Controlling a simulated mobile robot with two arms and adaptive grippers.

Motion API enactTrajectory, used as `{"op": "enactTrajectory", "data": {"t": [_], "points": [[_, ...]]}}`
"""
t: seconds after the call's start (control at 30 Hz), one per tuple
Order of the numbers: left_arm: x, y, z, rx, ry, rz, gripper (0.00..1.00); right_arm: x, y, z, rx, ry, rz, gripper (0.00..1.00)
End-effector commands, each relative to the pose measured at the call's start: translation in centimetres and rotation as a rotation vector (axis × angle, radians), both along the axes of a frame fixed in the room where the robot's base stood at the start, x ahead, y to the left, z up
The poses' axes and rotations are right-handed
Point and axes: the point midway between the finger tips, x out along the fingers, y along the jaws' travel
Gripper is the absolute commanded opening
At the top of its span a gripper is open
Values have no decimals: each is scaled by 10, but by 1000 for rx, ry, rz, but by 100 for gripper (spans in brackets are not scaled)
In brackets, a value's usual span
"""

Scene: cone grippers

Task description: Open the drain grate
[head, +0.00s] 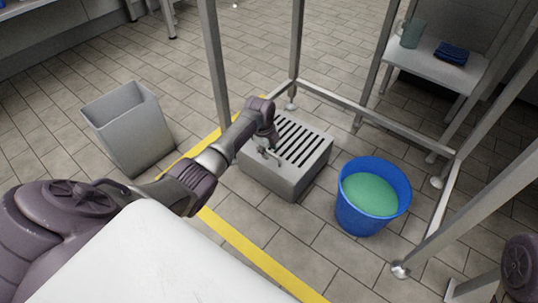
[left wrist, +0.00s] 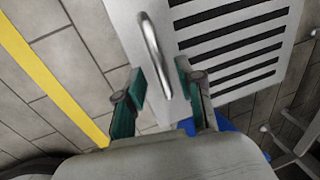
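The drain grate (head: 297,139) is a grey panel with dark slots on top of a grey box (head: 291,182) on the floor. It lies flat. In the left wrist view the grate (left wrist: 230,35) fills the upper right, with a curved metal handle (left wrist: 155,55) on its plain edge. My left gripper (head: 269,151) is over the handle side of the grate, and partly hides the handle in the head view. In the left wrist view its green-padded fingers (left wrist: 165,100) are apart, with the handle's lower end between their tips. They do not look closed on it. My right gripper is not seen.
A blue bucket (head: 354,216) with green contents stands right of the box. A grey bin (head: 130,135) stands to the left. Metal frame posts (head: 215,65) and a low rail (head: 375,118) surround the box. A yellow line (head: 245,248) crosses the tiled floor.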

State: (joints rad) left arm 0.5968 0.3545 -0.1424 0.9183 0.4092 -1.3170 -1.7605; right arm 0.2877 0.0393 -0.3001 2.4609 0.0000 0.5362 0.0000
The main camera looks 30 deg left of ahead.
Motion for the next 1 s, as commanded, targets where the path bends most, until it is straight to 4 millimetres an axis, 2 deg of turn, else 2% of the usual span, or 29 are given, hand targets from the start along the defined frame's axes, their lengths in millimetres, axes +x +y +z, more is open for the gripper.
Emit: {"op": "enactTrajectory", "data": {"t": [0.1,0.37,0.47,0.6,1.0], "points": [[2,0,-6,0,-2,0,37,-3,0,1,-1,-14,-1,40],[2,0,-5,0,-2,0,37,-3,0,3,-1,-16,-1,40],[2,0,-5,0,-1,0,24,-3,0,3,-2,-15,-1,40],[1,0,-6,0,-1,0,0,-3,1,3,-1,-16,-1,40],[1,0,-5,0,1,0,0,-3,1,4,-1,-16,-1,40]]}}
